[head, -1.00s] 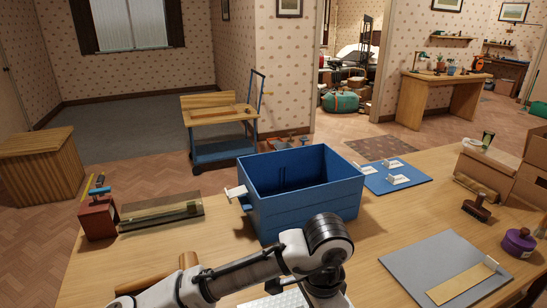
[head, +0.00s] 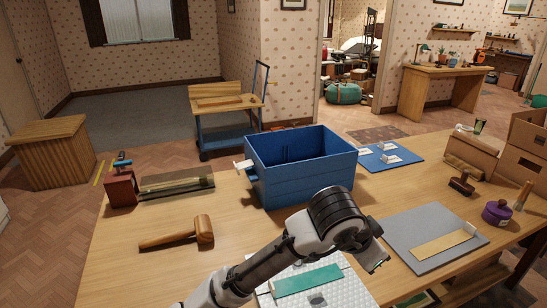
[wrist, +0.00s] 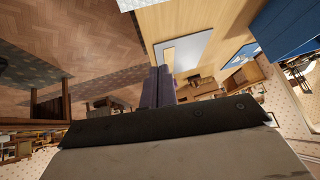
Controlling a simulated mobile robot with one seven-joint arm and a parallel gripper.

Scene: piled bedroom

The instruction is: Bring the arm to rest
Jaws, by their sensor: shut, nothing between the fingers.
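My arm reaches up from the bottom of the head view over the front of the wooden workbench (head: 150,270). Its wrist bends to the right, in front of the blue crate (head: 300,185). In the wrist view my gripper (wrist: 158,70) shows two fingers side by side, shut with nothing between them. In the head view the arm's end hangs over the bench between a white mat and a grey mat; the fingers are hard to make out there.
A wooden mallet (head: 180,237) lies left of the arm. A green strip (head: 307,280) lies on the white mat (head: 345,292). The grey mat (head: 400,232), a brush (head: 462,183) and a purple container (head: 497,213) are at right. The bench's front left is clear.

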